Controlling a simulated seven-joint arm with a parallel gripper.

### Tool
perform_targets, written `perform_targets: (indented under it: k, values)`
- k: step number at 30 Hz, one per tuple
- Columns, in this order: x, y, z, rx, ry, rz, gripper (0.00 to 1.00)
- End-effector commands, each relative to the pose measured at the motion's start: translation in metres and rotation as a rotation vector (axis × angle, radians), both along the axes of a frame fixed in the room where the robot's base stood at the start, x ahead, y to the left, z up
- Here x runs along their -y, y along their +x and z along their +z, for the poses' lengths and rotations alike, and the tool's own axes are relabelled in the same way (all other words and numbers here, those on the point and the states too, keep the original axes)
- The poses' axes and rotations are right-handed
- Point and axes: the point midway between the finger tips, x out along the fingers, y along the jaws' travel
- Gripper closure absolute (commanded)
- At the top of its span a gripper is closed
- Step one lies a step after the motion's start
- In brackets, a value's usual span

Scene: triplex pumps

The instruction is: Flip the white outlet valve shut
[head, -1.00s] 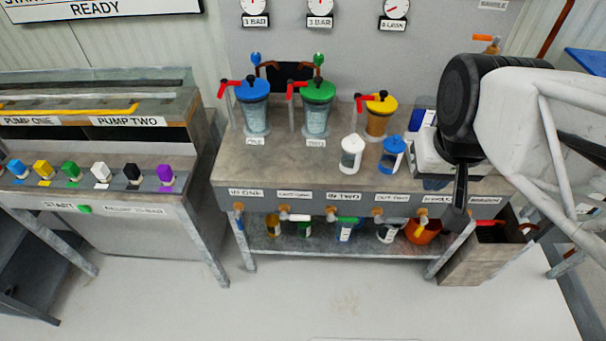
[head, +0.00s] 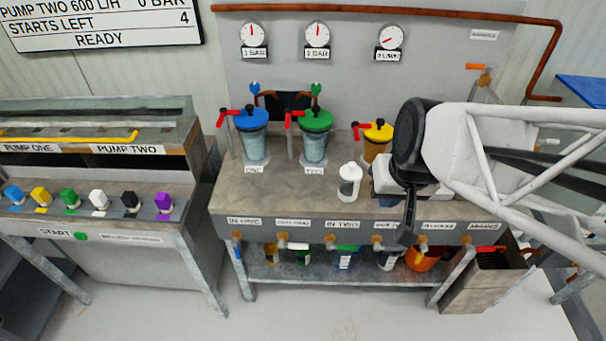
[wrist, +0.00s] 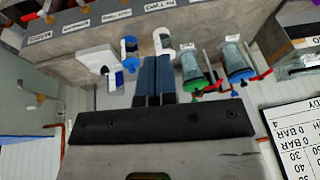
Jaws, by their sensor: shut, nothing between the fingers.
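The white outlet valve (head: 298,246) is on the bench's front edge under the second label from the left. Its white handle points sideways to the right from a brass body. My gripper (head: 406,238) is shut and empty, hanging fingers down near the front edge, well right of the white valve and apart from it. In the wrist view the shut dark fingers (wrist: 154,82) point toward the bench top. I cannot make out the white valve in the wrist view.
A green-handled valve (head: 345,247) is right of the white one. A white canister (head: 349,182) stands on the bench (head: 280,190), with blue-lidded (head: 252,138) and green-lidded (head: 316,137) vessels behind. The floor in front is clear.

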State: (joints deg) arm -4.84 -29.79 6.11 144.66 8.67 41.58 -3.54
Motion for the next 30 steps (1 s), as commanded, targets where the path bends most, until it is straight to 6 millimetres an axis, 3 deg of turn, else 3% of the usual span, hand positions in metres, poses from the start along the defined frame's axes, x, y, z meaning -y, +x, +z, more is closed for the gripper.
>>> perform_targets:
  k: [15,30]
  values:
    - [-0.069,0.059,-0.065,0.087,0.105,0.038,1.0]
    - [-0.123,0.092,-0.135,0.164,0.118,0.009,1.0]
